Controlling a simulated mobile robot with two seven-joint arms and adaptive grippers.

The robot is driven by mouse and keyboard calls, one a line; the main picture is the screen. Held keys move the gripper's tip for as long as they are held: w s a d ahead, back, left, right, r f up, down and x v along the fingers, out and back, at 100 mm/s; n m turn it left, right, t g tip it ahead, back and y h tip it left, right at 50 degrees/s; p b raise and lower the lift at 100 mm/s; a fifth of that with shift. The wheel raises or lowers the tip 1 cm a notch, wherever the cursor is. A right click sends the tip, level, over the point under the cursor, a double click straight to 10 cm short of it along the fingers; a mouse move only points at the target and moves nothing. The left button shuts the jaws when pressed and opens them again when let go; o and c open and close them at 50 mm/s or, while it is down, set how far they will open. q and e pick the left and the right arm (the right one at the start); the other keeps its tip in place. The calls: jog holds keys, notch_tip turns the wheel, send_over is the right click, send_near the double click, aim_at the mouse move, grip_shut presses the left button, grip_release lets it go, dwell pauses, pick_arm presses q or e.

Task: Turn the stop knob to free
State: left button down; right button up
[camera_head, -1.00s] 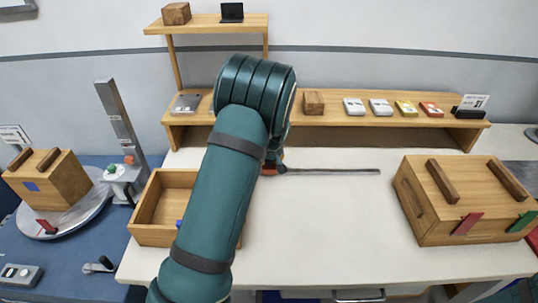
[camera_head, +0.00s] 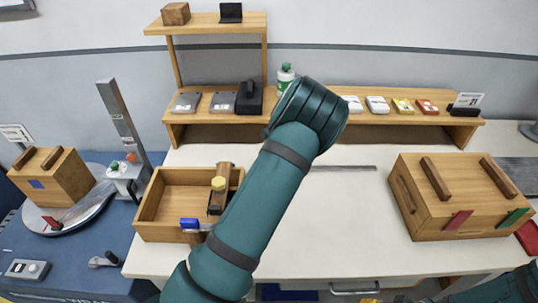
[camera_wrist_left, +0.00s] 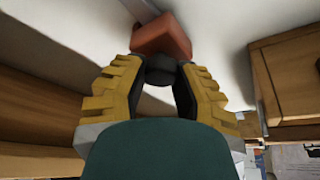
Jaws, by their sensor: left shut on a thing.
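In the left wrist view, an orange-red block (camera_wrist_left: 162,36) sits on a grey rail (camera_wrist_left: 144,8) over the white table. A dark round knob (camera_wrist_left: 160,70) stands on its near side. The yellow-padded fingers of my left gripper (camera_wrist_left: 160,76) are shut on the knob, one on each side. No marking on the knob can be read. In the head view, my left forearm and wrist hide the gripper, block and knob. The right end of the rail (camera_head: 345,168) shows beyond my wrist. My right gripper is out of view.
A wooden tray (camera_head: 148,212) with several items stands left of my arm. A wooden box (camera_head: 465,215) with dark handles stands on the right. Behind runs a low shelf (camera_head: 420,117) with small boxes and a green-capped bottle (camera_head: 285,78). The table between rail and front edge is clear.

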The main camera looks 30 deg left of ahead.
pick_arm(q)
jog(key=shift+s+f, duration=0.15)
jog(key=shift+f, duration=0.05)
jog(key=c, duration=0.6)
grip_release()
jog(key=shift+r, duration=0.15)
jog(key=shift+d+r, duration=0.1)
jog(key=shift+r, duration=0.1)
jog(key=w+v, duration=0.1)
jog(key=v, duration=1)
jog(key=shift+s+r, duration=0.15)
jog(key=shift+s, duration=0.3)
jog(key=shift+s+d, duration=0.1)
jog(key=shift+d, duration=0.05)
